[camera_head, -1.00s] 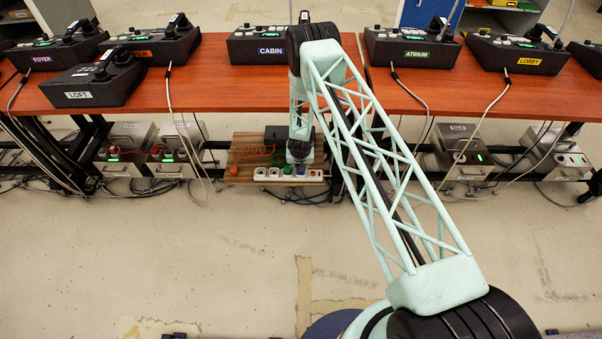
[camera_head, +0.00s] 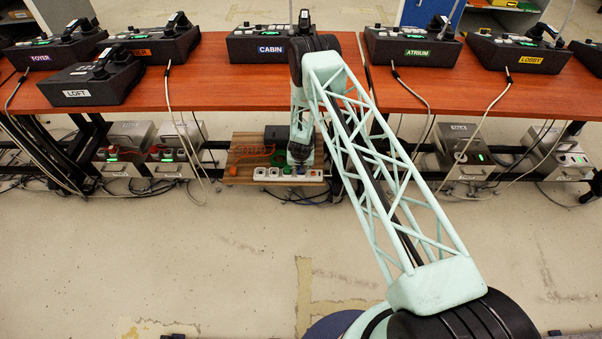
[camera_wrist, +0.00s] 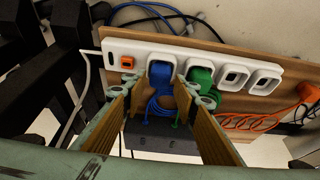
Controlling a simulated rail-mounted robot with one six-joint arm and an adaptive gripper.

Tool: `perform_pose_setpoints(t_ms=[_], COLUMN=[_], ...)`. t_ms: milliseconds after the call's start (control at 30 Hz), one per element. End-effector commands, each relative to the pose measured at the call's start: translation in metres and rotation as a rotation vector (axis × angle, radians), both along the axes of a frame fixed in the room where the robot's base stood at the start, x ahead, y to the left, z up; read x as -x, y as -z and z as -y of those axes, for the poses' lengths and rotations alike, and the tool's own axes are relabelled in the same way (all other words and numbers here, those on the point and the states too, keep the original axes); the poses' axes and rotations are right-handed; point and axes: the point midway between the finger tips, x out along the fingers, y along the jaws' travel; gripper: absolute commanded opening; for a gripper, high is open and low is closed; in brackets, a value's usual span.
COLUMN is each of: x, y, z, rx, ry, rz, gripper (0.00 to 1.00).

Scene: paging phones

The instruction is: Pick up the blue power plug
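The blue power plug (camera_wrist: 160,73) sits in a socket of the white power strip (camera_wrist: 118,47) in the wrist view, with its blue cable bunched below it. My gripper (camera_wrist: 157,92) is open, its two fingers apart, with the blue plug just beyond and between the fingertips. The right fingertip is close to the green plug (camera_wrist: 201,77) in the neighbouring socket. I cannot tell whether that finger touches it. In the head view my gripper (camera_head: 300,166) is low over the power strip (camera_head: 268,175), and my wrist hides the blue plug.
The strip is fixed on a wooden board (camera_wrist: 225,49). An orange plug (camera_wrist: 309,93) with a coiled orange cord is at the right, and a dark box (camera_wrist: 160,138) is below the blue plug. The red-brown table (camera_head: 200,91) with labelled phones stands above the strip. Bare floor lies in front.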

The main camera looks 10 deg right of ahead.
Motion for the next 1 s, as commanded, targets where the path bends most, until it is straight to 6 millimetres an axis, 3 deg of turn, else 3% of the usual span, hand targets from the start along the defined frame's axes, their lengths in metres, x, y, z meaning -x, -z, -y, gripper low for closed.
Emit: perform_pose_setpoints(t_ms=[233, 833, 1000], x=[-0.007, -0.008, -0.008], y=[0.02, 0.02, 0.02], z=[0.002, 0.002, 0.002], rx=[0.0, 0.0, 0.0], ry=[0.0, 0.0, 0.0], rz=[-0.001, -0.001, -0.001], gripper=[0.27, 0.27, 0.13])
